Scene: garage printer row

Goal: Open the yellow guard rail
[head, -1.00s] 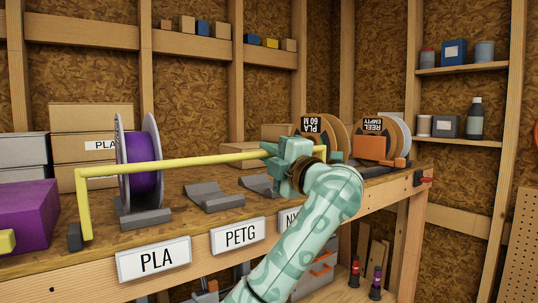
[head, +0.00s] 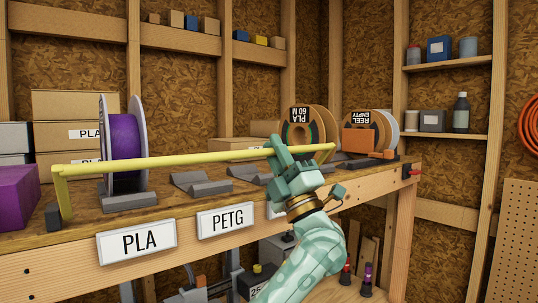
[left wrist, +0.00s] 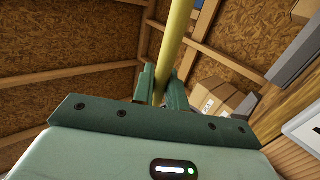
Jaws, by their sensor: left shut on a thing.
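The yellow guard rail (head: 190,161) is a long bar along the front of the bench, with a short post down at each end. It crosses in front of the purple spool (head: 123,142). My left gripper (head: 275,152) is shut around the bar toward its right end. In the left wrist view the bar (left wrist: 175,38) runs up from between the two fingers (left wrist: 161,86). The fingers hide the gripped stretch. My right gripper is not in view.
The wooden bench (head: 160,224) carries empty grey cradles (head: 201,184), and two labelled reels (head: 300,124) stand behind the rail's right end. PLA (head: 136,242) and PETG (head: 226,219) signs are on its front. A purple box (head: 15,196) sits at the left.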

